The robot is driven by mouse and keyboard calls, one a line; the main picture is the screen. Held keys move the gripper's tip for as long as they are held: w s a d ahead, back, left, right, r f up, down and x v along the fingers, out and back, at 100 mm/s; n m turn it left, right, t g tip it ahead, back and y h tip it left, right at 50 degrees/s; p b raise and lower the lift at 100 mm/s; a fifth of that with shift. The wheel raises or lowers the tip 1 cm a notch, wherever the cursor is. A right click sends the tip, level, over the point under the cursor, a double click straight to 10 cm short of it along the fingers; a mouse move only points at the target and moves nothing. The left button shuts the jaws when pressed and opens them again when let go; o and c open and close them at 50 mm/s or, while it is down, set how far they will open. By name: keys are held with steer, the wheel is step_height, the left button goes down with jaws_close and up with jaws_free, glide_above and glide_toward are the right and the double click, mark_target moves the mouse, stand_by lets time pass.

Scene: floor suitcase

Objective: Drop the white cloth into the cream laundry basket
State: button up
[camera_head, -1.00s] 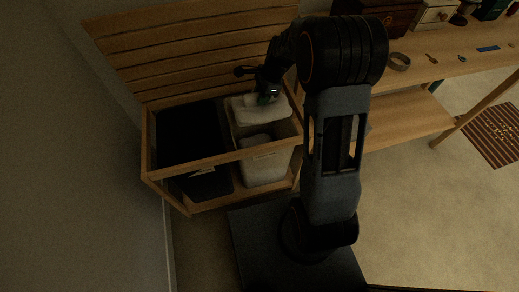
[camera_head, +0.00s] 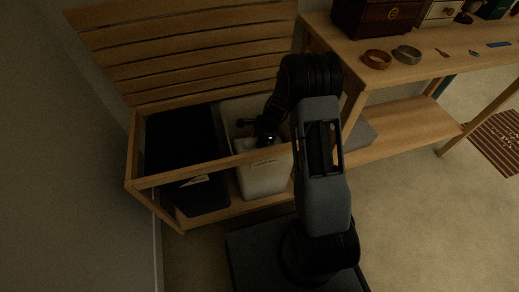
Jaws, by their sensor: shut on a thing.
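The cream laundry basket (camera_head: 262,180) stands upright in the wooden bench frame, to the right of a dark basket. My gripper (camera_head: 267,139) is down at the mouth of the cream basket, near its front side. It is shut on the white cloth (camera_head: 246,144), which shows only as a pale patch beside and below the gripper, inside the basket. The front rail and my wrist hide much of the cloth. I cannot tell whether the cloth touches the basket's bottom.
The dark basket (camera_head: 186,140) fills the left bay of the wooden bench (camera_head: 205,168), whose slatted back rises behind. A wooden table (camera_head: 440,62) on the right holds a brown box (camera_head: 378,16), two rings and small items. Open floor (camera_head: 430,220) lies at right.

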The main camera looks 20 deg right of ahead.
steer(key=shift+f+b, duration=0.95)
steer(key=shift+f, duration=1.35)
steer(key=shift+f+b, duration=0.4)
steer(key=shift+f, duration=0.15)
steer(key=o, duration=1)
steer(key=shift+c, duration=0.2)
